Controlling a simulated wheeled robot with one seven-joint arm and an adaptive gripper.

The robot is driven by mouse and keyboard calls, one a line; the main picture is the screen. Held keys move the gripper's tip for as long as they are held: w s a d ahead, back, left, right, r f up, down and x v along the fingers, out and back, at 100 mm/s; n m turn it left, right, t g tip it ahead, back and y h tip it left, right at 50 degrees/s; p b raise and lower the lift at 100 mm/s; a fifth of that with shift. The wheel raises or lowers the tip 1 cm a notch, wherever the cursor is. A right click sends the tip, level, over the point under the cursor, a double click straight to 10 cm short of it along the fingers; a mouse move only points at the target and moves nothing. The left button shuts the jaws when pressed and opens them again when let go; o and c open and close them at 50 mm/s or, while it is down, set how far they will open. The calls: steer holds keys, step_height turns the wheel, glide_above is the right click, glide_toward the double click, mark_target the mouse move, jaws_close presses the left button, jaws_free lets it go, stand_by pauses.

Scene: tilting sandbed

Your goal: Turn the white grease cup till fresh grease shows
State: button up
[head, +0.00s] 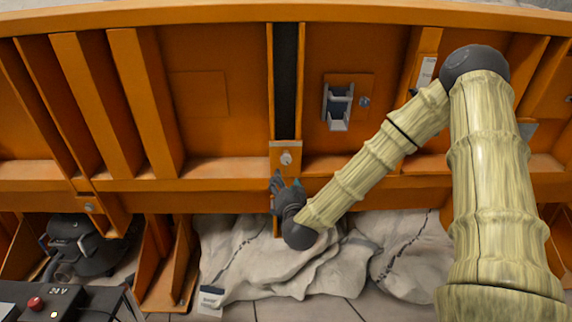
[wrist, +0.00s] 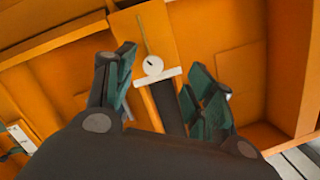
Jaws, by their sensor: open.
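The white grease cup (head: 287,158) is a small round fitting on an orange plate just below the dark vertical slot in the orange frame. In the wrist view the cup (wrist: 153,66) shows as a pale disc with a small dark mark at its centre. My gripper (head: 278,182) is just below and slightly left of the cup in the head view. In the wrist view my gripper (wrist: 163,78) is open, with teal-padded fingers on either side of the cup in the picture. They appear apart from it. No fresh grease can be made out.
Orange ribs (head: 145,100) and a grey latch-like bracket (head: 337,105) flank the dark slot (head: 286,70). Grey-white sacks (head: 245,265) lie below. A dark machine (head: 80,245) and a box with a red button (head: 70,305) stand at lower left.

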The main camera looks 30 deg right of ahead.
mark_target(286, 162)
steer(key=w+d+n, duration=0.1)
steer(key=w+d, duration=0.1)
steer(key=w, duration=0.1)
steer(key=w+d+r+h, duration=0.1)
steer(key=w+d, duration=0.1)
steer(key=w, duration=0.1)
steer(key=w+d+n, duration=0.1)
steer(key=w+d, duration=0.1)
steer(key=w, duration=0.1)
steer(key=shift+w+d+r+n+h, duration=0.25)
steer(key=shift+w+r+n+h, duration=0.05)
steer(key=shift+w+r, duration=0.1)
stand_by(0.5)
steer(key=shift+c, duration=0.4)
steer(key=c, duration=0.9)
